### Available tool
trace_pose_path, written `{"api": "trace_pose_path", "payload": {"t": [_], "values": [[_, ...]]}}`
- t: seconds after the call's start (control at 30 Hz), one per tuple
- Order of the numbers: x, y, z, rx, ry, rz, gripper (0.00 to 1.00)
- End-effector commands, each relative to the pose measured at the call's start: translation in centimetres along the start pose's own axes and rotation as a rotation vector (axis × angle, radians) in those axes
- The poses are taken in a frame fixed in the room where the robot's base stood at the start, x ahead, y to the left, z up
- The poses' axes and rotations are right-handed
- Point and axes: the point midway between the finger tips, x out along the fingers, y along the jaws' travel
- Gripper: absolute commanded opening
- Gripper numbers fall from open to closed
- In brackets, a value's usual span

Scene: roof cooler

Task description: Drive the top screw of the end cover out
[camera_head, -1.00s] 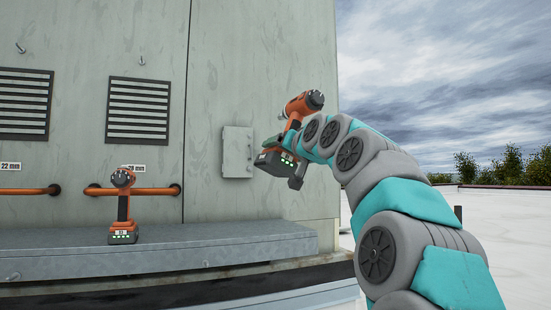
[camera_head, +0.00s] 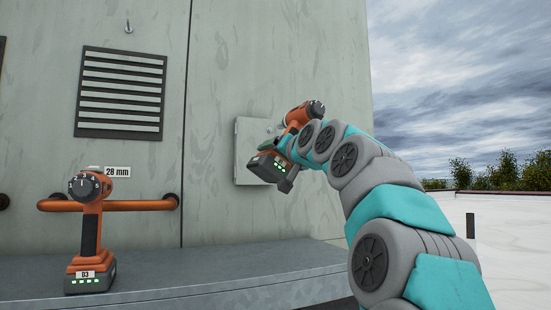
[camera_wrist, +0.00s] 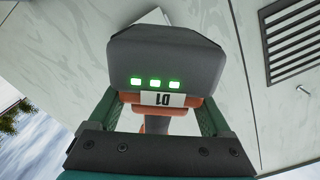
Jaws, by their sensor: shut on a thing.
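My gripper (camera_head: 287,152) is shut on an orange and dark grey cordless driver (camera_head: 302,116), held up in front of the wall. The end cover appears to be the pale grey plate (camera_head: 243,150) on the wall, partly hidden behind the driver and my gripper. Its screws cannot be made out in the head view, and the driver's tip is hidden. In the wrist view a pale plate edge (camera_wrist: 152,18) shows behind the battery.
A louvred vent (camera_head: 120,93) is above. Open roof lies at right.

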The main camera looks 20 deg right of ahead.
Motion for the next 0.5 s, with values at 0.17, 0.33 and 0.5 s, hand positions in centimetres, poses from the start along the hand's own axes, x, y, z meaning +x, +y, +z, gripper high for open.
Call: {"api": "trace_pose_path", "payload": {"t": [0.17, 0.33, 0.5], "values": [[-0.1, -0.2, -0.3, 0.003, 0.006, -0.003, 0.00], [0.3, -0.2, -0.3, 0.003, 0.006, -0.003, 0.00], [1.1, -0.2, -0.3, 0.002, 0.006, -0.003, 0.00]]}}
